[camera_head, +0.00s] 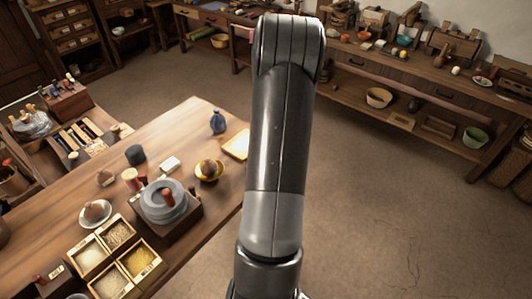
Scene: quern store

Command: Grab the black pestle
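I cannot pick out a black pestle for sure. A short dark cylinder (135,155) stands on the near wooden table at the left, and a small dark object (414,104) sits on the lower shelf of the bench at the right. Both are too small to identify. My arm (278,140) rises through the middle of the view and hides part of the floor and the back furniture. My gripper is not in view.
The near table (180,115) holds a grey quern (164,202) with a red handle, wooden boxes of grain (117,234), a yellow bowl (209,173) and a blue bottle (218,122). A cluttered bench (440,92) runs along the back right. The brown floor (380,200) between is clear.

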